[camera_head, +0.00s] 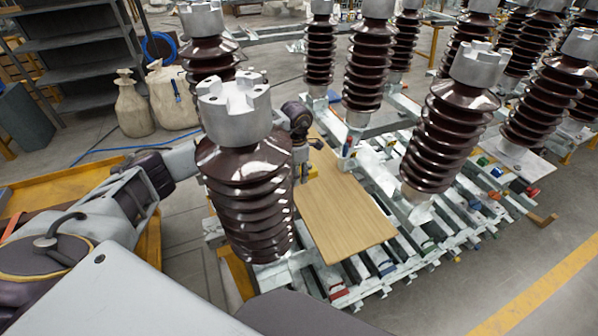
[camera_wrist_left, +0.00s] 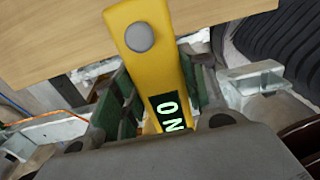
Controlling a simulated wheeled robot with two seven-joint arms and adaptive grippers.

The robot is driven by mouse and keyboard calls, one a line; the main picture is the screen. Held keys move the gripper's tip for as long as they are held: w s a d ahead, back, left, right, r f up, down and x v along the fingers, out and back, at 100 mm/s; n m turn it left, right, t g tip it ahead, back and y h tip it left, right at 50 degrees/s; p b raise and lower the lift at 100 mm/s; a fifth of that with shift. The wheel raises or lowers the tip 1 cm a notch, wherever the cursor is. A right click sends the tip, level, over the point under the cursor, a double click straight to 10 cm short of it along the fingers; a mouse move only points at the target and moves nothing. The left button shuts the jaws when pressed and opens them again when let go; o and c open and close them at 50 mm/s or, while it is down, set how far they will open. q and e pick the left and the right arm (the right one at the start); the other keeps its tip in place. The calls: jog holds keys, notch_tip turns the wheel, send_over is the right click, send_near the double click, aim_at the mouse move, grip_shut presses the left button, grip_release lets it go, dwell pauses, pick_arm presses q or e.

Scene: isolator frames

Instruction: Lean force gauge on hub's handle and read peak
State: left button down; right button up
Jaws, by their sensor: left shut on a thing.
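My left gripper (camera_head: 308,160) is behind the near brown insulator, beside a wooden board. It shows in the left wrist view (camera_wrist_left: 160,100) with green-padded fingers shut on a yellow force gauge (camera_wrist_left: 140,18). The gauge has a grey round tip at its far end and a dark display with a pale 0 and N, seen turned. The tip overlaps the edge of the wooden board (camera_wrist_left: 60,35) in that view; I cannot tell whether they touch. The hub and its handle cannot be made out. My right gripper is not in view.
Brown ribbed insulators with grey metal caps, such as the near one (camera_head: 245,190) and another at right (camera_head: 450,130), stand on metal frames. The wooden board (camera_head: 345,215) lies between them. Sacks (camera_head: 170,95) and a shelf (camera_head: 75,45) stand at back left.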

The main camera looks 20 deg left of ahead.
pick_arm(q)
jog(key=shift+s+a+f, duration=0.15)
jog(key=shift+f, duration=0.05)
jog(key=shift+s+a, duration=0.2)
jog(key=shift+s, duration=0.1)
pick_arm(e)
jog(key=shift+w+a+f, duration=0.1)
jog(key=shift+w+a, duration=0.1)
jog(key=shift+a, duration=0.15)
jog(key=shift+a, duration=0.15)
pick_arm(q)
jog(key=shift+s+a, duration=0.1)
jog(key=shift+a, duration=0.05)
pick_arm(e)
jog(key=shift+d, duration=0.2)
